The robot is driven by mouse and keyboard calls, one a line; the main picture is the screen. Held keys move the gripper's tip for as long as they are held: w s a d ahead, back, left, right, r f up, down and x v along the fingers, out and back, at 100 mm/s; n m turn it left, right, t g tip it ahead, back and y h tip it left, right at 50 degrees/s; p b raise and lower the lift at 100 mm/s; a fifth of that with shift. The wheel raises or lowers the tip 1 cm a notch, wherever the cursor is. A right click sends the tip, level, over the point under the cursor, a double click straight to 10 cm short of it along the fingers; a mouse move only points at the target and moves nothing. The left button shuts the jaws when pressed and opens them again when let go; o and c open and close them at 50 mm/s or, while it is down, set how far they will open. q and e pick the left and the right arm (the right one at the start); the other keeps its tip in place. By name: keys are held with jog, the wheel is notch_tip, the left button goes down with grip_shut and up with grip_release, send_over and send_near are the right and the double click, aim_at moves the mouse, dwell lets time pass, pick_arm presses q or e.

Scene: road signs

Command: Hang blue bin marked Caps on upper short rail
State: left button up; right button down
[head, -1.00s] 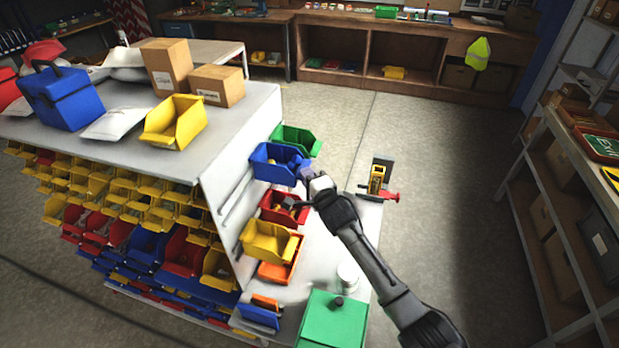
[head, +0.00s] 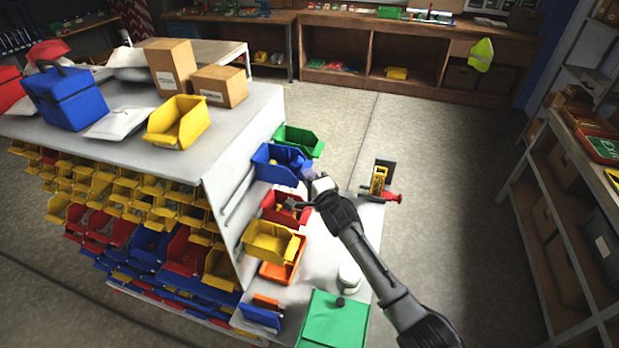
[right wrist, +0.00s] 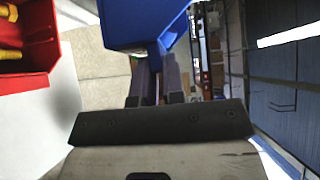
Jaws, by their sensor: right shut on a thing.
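A blue bin (head: 268,172) with dark contents is beside the end panel of the bench unit, at the upper part of that panel. It also shows in the right wrist view (right wrist: 140,22). Its label cannot be read. My right gripper (head: 308,184) is at the bin's right, front side. In the right wrist view its fingers (right wrist: 158,85) are shut on a blue part of the bin. Pale rail strips (head: 239,195) show on the end panel, left of the bin. Whether the bin's back touches a rail is hidden. My left gripper is not in view.
A green bin (head: 302,138) is just behind the blue one. A red bin (head: 272,207), a yellow bin (head: 268,243) and an orange bin (head: 290,270) are close below and in front. A green box (head: 333,320) and a white jar (head: 349,280) stand nearer.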

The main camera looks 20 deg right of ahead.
jog(key=shift+f+b, duration=0.55)
jog(key=shift+f, duration=0.35)
dwell(0.5)
jog(key=c, duration=1.1)
grip_release()
jog(key=s, duration=0.4)
jog(key=s+d, duration=0.1)
jog(key=s, duration=0.8)
jog(key=shift+s+d+b, duration=0.3)
jog(key=shift+s+d, duration=0.05)
